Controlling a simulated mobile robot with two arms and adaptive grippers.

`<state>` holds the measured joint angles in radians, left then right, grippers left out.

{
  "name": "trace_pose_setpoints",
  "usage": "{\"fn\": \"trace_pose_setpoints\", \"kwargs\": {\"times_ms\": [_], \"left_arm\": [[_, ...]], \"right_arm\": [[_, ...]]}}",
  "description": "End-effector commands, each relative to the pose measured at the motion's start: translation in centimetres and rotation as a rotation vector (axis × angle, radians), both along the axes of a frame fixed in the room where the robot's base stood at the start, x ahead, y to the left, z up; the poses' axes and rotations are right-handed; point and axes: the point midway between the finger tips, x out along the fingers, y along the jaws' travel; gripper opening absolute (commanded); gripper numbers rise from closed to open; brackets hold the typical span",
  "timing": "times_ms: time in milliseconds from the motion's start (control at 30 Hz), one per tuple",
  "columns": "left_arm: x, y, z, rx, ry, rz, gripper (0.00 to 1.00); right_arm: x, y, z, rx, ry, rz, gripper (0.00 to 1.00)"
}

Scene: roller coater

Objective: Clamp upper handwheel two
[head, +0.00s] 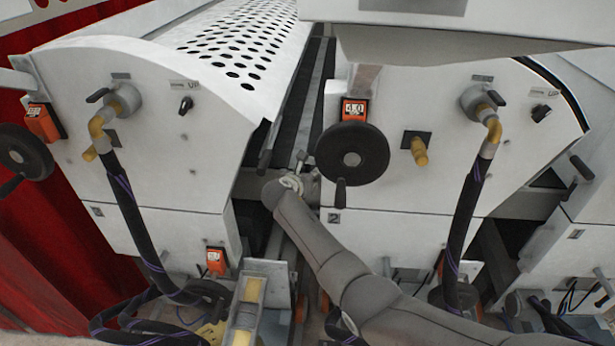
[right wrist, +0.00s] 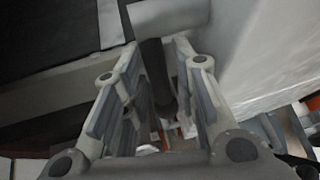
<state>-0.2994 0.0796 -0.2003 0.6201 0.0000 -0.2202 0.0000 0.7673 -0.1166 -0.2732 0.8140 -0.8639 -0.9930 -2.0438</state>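The upper handwheel (head: 352,153) of the unit marked 2 is a black wheel with a crank handle pointing down. An orange counter (head: 354,108) sits above it. My right gripper (head: 290,183) reaches into the gap between the two white machine units, left of this handwheel. In the right wrist view my right gripper (right wrist: 155,80) is open, with a dark bar-like handle (right wrist: 154,72) standing between its fingers. A light metal piece (right wrist: 168,18) covers the handle's top. I cannot tell whether the fingers touch the handle. My left gripper is not in view.
Another black handwheel (head: 24,150) is at the far left. Thick black hoses (head: 130,205) hang from yellow fittings on the machine fronts. A perforated white cover (head: 235,45) lies at the back left. The gap around my right gripper is narrow.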

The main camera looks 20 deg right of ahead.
Motion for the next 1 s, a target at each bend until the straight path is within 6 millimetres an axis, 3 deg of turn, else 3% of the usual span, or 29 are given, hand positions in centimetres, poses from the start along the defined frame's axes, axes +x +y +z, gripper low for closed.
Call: {"fn": "trace_pose_setpoints", "kwargs": {"times_ms": [467, 1000], "left_arm": [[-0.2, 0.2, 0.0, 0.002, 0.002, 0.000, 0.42], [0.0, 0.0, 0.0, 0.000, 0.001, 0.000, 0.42]], "right_arm": [[-0.3, 0.3, 0.2, -0.001, -0.001, 0.000, 0.35], [-5.2, 3.8, 3.3, 0.002, -0.001, 0.002, 0.35]]}}
